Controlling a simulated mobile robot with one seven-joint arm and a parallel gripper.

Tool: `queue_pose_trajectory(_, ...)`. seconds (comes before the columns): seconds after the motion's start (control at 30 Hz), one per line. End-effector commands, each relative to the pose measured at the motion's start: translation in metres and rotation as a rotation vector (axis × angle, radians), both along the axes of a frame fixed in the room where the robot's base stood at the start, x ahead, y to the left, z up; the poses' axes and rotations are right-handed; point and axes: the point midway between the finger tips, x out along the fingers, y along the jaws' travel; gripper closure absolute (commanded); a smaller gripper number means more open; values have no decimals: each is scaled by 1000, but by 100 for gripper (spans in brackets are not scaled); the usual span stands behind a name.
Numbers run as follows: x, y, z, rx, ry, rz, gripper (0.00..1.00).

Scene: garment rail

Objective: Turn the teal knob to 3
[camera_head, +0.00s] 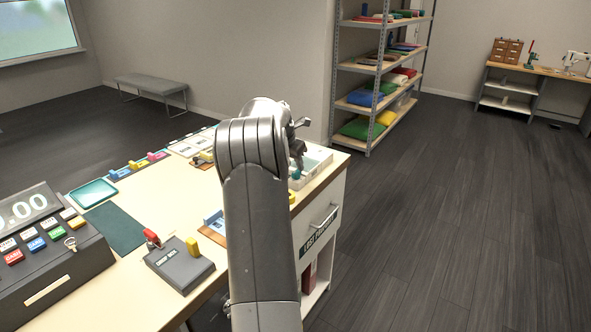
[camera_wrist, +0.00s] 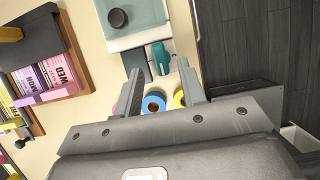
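The teal knob (camera_wrist: 161,58) shows in the wrist view as a narrow teal piece at the near edge of a pale box (camera_wrist: 150,36). My gripper (camera_wrist: 160,70) is open, with one finger on each side of the knob and a visible gap beside it. I cannot tell whether a finger touches it. No number marks around the knob can be read. In the head view, a small teal spot (camera_head: 295,174) shows beside the pale box (camera_head: 318,160), below my gripper (camera_head: 298,158); my arm hides much of this area.
A round black knob (camera_wrist: 118,18) sits on the pale box. A blue ring (camera_wrist: 153,104) and a yellow ring (camera_wrist: 180,98) lie near my fingers. Pink and purple day cards (camera_wrist: 55,75) stand left.

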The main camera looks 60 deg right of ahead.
Motion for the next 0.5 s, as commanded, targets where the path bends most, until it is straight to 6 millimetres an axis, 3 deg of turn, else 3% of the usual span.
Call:
queue_pose_trajectory(0.2,0,-11,-25,0,1,-1,63)
queue_pose_trajectory(0.5,0,-13,-30,-1,-1,-2,63)
